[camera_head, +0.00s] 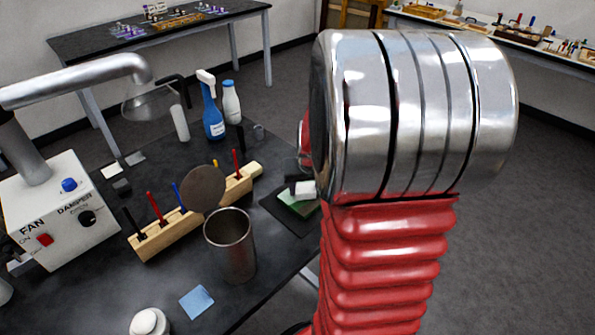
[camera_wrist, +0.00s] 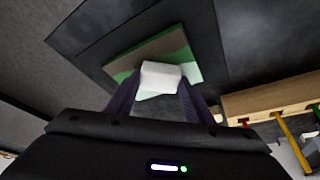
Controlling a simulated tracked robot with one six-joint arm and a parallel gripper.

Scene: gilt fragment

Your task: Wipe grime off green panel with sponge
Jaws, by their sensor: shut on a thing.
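My gripper (camera_wrist: 158,88) is shut on a white sponge (camera_wrist: 161,77) in the wrist view, with one dark finger on each side. The sponge is over the near part of the green panel (camera_wrist: 188,63); I cannot tell whether it touches. A brown grime patch (camera_wrist: 150,48) covers much of the panel beyond the sponge. Green shows along the left edge and on the right. In the head view the panel (camera_head: 296,208) lies on a dark mat at the table's right edge, with the white sponge (camera_head: 305,188) above it. My arm hides most of the gripper there.
A wooden rack (camera_head: 165,235) with coloured tools stands left of the panel, with a metal cup (camera_head: 231,245) in front. A blue spray bottle (camera_head: 210,110) and a white bottle (camera_head: 231,102) stand behind. A fan box (camera_head: 62,215) is at left. A blue cloth (camera_head: 196,301) lies near the front.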

